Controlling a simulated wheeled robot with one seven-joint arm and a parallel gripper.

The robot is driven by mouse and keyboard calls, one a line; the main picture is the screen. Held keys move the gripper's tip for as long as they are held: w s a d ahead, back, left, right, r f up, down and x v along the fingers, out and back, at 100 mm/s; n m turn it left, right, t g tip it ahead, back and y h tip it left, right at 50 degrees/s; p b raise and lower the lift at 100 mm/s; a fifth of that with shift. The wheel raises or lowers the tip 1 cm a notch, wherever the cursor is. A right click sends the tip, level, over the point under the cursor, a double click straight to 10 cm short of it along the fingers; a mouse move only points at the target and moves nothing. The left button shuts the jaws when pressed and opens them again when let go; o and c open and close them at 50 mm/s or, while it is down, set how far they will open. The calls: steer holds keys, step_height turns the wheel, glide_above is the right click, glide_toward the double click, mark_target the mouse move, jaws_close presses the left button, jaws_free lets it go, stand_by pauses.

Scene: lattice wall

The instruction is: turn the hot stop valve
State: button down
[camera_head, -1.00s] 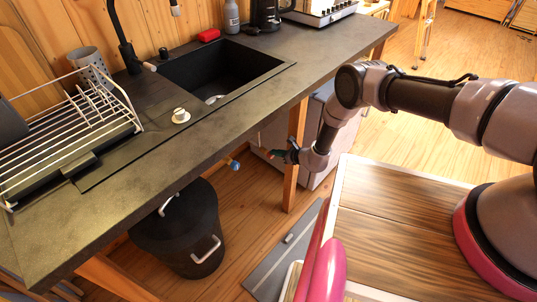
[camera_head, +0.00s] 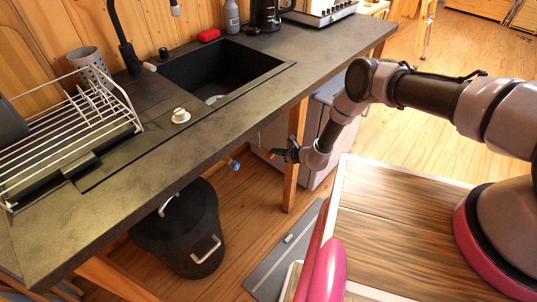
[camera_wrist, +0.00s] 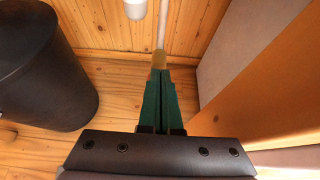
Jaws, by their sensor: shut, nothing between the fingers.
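My gripper (camera_head: 274,153) is under the counter's front edge, at the right of the sink side. In the wrist view its green fingers (camera_wrist: 158,100) are together and empty. A tan, brass-like piece (camera_wrist: 159,60) shows right at the fingertips, with a pale pipe (camera_wrist: 161,25) rising behind it. I cannot tell whether the fingers touch this piece. In the head view a small blue knob (camera_head: 234,165) with a brass-coloured part shows under the counter, left of my gripper and apart from it. I cannot make out a handle marked as hot.
A black lidded bin (camera_head: 190,232) stands on the floor left of my gripper; it also shows in the wrist view (camera_wrist: 45,70). A wooden counter leg (camera_head: 294,160) stands close by. The counter (camera_head: 225,135) overhangs. A white cylinder (camera_wrist: 135,8) shows at the wrist view's top.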

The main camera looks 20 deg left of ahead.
steer(key=s+d, duration=0.2)
steer(key=d, duration=0.3)
steer(key=shift+s+d, duration=0.2)
steer(key=shift+d, duration=0.05)
